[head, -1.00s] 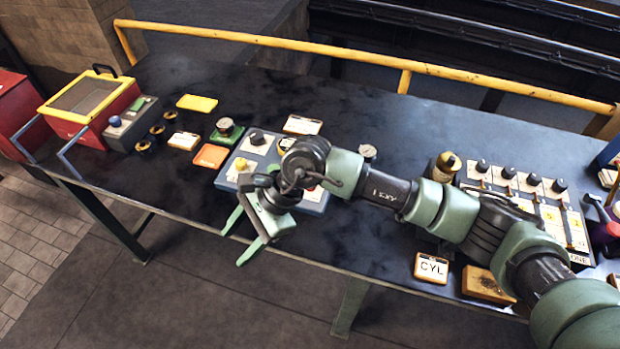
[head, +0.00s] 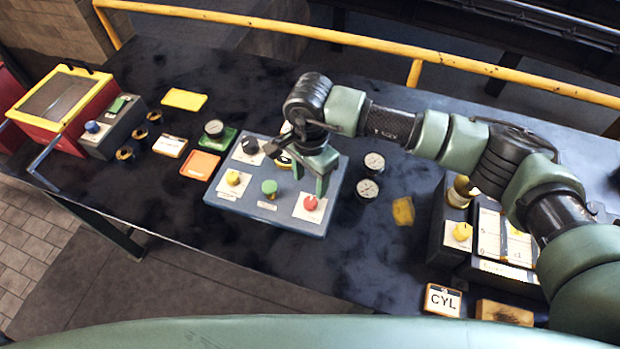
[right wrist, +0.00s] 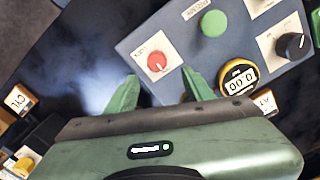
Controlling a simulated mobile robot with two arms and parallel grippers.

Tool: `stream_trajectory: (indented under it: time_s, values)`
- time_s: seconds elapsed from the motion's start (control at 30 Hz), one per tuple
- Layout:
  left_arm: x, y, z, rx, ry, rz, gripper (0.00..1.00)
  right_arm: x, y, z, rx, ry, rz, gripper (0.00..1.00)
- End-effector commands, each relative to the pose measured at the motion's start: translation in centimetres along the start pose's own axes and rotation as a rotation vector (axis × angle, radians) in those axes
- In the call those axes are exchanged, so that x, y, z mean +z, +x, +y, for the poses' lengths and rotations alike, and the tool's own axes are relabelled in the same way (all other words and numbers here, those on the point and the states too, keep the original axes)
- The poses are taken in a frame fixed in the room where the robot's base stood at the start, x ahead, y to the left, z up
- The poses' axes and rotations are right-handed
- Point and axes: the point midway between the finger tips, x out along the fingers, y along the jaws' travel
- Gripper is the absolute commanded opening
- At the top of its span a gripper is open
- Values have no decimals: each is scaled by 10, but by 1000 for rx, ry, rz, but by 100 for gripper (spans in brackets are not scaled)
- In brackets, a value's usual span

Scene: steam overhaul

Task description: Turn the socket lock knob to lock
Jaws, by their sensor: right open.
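A blue-grey control panel (head: 240,204) lies on the dark table and carries several controls. A red knob (head: 310,203) on a white plate sits at its front right corner; its small label is hard to read, so I cannot confirm that it is the socket lock knob. My right gripper (head: 321,187) points down over the panel, close to the red knob. In the right wrist view the open fingers (right wrist: 160,85) stand either side of the line to the red knob (right wrist: 157,62), which appears just beyond the tips. Nothing is between the fingers. My left gripper is out of view.
The panel also has a green button (head: 269,188), a yellow knob (head: 233,178), a black knob (head: 250,146) and a yellow-ringed counter (right wrist: 239,77). Two round gauges (head: 368,189) lie right of the panel. A CYL sign (head: 442,300) stands near the front edge. A yellow rail (head: 340,38) runs behind.

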Motion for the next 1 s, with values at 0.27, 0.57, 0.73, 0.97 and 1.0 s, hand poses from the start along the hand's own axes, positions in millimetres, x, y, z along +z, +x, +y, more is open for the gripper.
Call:
stream_trajectory:
  time_s: [0.27,0.57,0.73,0.97,1.0]
  values:
    - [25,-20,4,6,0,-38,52,2,33,1,5,2,-4,52]
    - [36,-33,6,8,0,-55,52,2,72,0,2,1,-3,52]
    - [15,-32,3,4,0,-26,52,1,77,0,0,0,-2,52]
    - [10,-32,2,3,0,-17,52,1,77,0,0,0,-2,33]
    - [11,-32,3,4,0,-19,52,1,77,0,0,0,-2,22]
